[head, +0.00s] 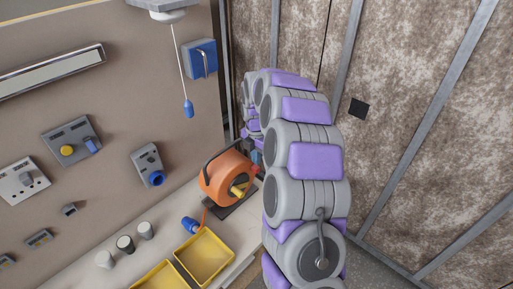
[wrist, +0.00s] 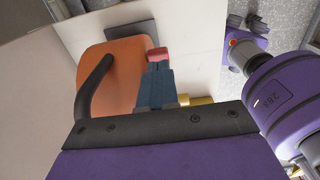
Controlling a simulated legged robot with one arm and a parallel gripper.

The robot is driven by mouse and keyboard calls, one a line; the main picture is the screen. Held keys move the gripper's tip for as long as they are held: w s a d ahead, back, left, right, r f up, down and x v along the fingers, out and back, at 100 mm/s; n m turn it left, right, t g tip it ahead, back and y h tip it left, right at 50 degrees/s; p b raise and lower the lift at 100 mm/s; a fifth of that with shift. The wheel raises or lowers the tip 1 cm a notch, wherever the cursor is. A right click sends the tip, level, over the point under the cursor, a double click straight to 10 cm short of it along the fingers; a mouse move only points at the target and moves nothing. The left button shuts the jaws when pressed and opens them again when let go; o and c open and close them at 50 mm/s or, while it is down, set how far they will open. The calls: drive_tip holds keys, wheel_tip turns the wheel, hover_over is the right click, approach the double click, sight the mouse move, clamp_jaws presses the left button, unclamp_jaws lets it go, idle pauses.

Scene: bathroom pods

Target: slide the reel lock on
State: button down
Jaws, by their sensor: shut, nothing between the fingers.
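The orange cable reel (head: 228,178) stands on the pale ledge against the panel, with a black carry handle and a yellow crank. It also shows in the wrist view (wrist: 112,75). A small red part (wrist: 157,54), which looks like the reel lock, sits at the reel's right side. My gripper (wrist: 154,70) is shut and empty, its dark blue fingers pointing at the red part. The tips are at or very close to it; I cannot tell whether they touch. In the head view my gripper (head: 256,157) is mostly hidden behind my own arm.
A blue plug (head: 191,225) on an orange cable lies beside yellow trays (head: 205,256) on the ledge. Several grey knobs (head: 125,243) stand to their left. Sockets (head: 72,142) line the panel. A brown wall is at right.

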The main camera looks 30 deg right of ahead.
sight(256, 168)
drive_tip(key=shift+f, duration=1.1)
drive_tip(key=shift+f, duration=0.1)
wheel_tip(256, 168, down, 3)
drive_tip(key=shift+s+a+r+p, duration=0.1)
drive_tip(key=shift+s+p, duration=0.05)
drive_tip(key=shift+p, duration=0.2)
drive_tip(key=shift+s, duration=0.15)
drive_tip(key=shift+a, duration=0.1)
